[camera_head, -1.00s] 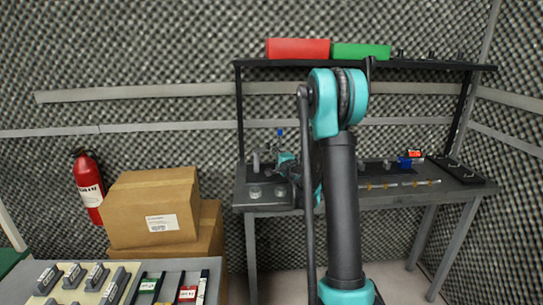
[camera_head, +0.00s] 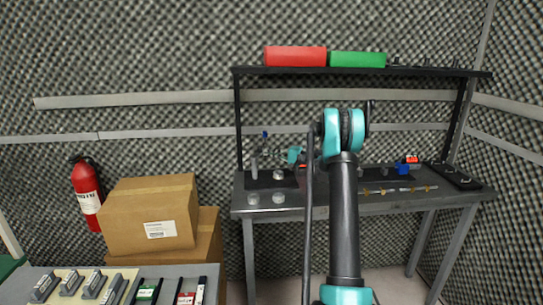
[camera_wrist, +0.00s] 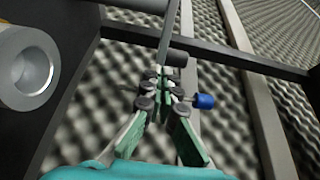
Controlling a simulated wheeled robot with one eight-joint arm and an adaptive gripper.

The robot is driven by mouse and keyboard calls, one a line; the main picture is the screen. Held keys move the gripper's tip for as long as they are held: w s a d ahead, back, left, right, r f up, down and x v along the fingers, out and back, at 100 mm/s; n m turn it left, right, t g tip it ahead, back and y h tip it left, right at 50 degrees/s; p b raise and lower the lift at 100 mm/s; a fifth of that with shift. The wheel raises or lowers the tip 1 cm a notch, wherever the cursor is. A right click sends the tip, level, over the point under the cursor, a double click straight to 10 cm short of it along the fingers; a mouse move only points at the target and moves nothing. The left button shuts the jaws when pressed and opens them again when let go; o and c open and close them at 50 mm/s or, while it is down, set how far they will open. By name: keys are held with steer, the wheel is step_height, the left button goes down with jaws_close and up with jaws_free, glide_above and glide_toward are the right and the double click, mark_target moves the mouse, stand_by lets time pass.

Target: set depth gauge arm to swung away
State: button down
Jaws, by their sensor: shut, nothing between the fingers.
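A blue knob (camera_head: 265,135) stands up above the left part of the workbench in the head view. In the wrist view a blue-capped piece (camera_wrist: 204,101) shows just right of my fingers. It looks like the end of the depth gauge arm, but I cannot be sure; the rest of that arm is not clear. My gripper (camera_wrist: 165,76) is shut and empty, with the blue cap beside it; I cannot tell if they touch. In the head view my gripper (camera_head: 292,155) is small over the bench, partly hidden by my arm.
The workbench (camera_head: 350,207) carries two clear jars (camera_head: 265,197) at its front left. A large hollow metal cylinder (camera_wrist: 28,68) is close at left in the wrist view. A shelf (camera_head: 420,72) with red and green boxes runs above. Cardboard boxes (camera_head: 150,212) stand at left.

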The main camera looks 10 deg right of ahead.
steer(key=shift+w+a+g, duration=0.3)
steer(key=shift+w, duration=0.2)
steer(key=shift+w+a, duration=0.1)
stand_by(0.3)
